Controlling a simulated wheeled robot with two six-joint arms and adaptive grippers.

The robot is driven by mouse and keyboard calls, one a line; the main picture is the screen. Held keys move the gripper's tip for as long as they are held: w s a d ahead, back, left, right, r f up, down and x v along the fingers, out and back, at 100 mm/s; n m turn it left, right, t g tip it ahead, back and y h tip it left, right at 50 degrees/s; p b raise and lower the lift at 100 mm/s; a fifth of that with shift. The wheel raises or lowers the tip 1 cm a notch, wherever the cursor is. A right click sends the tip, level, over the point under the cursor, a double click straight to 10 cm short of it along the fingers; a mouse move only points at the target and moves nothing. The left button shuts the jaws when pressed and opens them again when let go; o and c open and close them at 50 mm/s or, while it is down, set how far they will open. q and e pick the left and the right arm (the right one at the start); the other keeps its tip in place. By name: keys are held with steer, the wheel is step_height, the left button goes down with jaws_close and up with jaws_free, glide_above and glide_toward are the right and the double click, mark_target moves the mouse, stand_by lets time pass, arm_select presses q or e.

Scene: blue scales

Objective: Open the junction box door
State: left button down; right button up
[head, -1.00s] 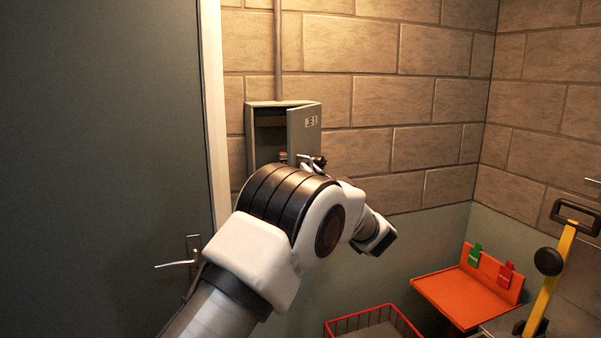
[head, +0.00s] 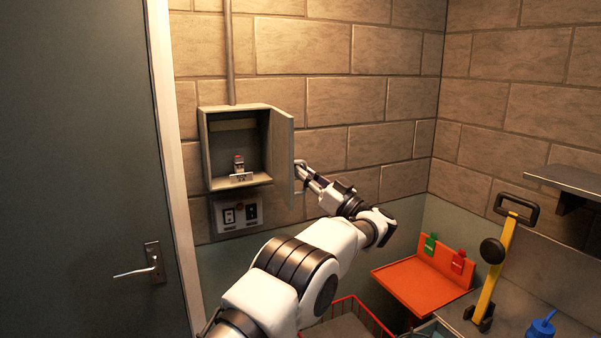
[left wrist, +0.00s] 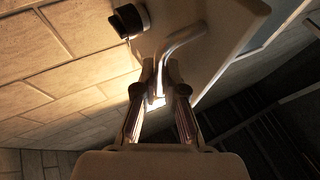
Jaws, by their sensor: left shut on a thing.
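The grey junction box (head: 205,150) is on the brick wall. Its door (head: 283,150) stands wide open, swung out to the right on its right-hand side, and the inside shows. My left gripper (head: 300,175) is at the outer face of the door. In the left wrist view my left gripper (left wrist: 164,92) is shut on the bent metal door handle (left wrist: 183,38). A dark round knob or latch (left wrist: 128,20) sits on the door (left wrist: 225,30) beside the handle. My right gripper is in neither view.
Inside the box is a small red-topped device (head: 239,165). A switch panel (head: 238,213) is below the box. A grey room door (head: 80,120) is at left. An orange tray (head: 420,285), a red wire basket (head: 352,305) and a yellow-handled tool (head: 500,255) are at lower right.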

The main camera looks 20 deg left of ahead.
arm_select(q)
steer(key=shift+w, duration=0.15)
steer(key=c, duration=1.5)
jaws_free()
steer(key=v, duration=1.2)
steer(key=shift+a, duration=0.1)
steer(key=shift+f, duration=0.2)
